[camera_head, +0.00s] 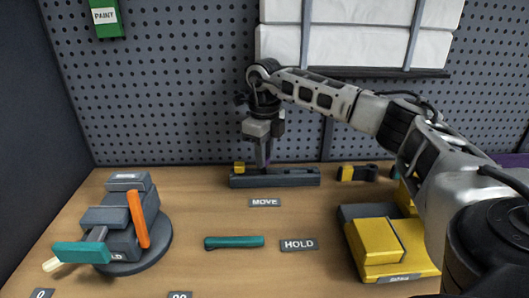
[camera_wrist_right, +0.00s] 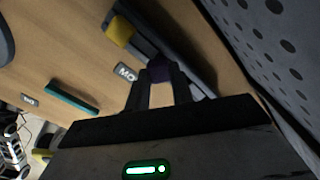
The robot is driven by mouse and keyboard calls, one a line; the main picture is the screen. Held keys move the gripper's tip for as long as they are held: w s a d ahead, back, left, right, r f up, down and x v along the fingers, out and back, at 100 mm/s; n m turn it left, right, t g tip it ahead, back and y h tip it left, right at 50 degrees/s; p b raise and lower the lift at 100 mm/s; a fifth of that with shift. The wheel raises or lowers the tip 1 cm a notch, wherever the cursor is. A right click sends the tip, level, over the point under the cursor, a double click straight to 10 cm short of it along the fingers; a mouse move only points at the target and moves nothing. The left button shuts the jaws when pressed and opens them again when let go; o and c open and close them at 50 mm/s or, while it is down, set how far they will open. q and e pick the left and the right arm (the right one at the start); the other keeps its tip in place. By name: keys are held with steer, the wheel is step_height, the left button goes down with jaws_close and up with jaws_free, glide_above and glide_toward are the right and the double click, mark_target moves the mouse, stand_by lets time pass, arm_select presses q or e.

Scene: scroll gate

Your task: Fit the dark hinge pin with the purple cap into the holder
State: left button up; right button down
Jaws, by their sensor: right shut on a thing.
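My right gripper (camera_head: 263,166) points down at the back of the table, over a long dark rail (camera_head: 295,178) with a yellow block (camera_head: 239,168) at its left end. In the right wrist view the gripper (camera_wrist_right: 161,76) is shut on the purple cap (camera_wrist_right: 159,69) of the hinge pin. The pin's dark shaft is hidden, so I cannot tell whether it is in the rail. The rail (camera_wrist_right: 183,42) and yellow block (camera_wrist_right: 119,31) lie just beyond the fingertips there. Which fixture is the holder is not clearly marked. My left gripper is not in view.
A grey clamp-like fixture (camera_head: 126,215) with orange and teal handles stands at the left. A teal bar (camera_head: 234,242) lies at the front middle, beside a HOLD label (camera_head: 299,245). A yellow block fixture (camera_head: 378,242) stands at the right. A perforated wall (camera_head: 180,80) rises behind.

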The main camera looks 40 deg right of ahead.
steer(key=shift+f, duration=0.15)
steer(key=c, duration=1.1)
jaws_free()
step_height(320, 180, up, 16)
steer(key=shift+f+p, duration=0.1)
steer(key=shift+p, duration=0.35)
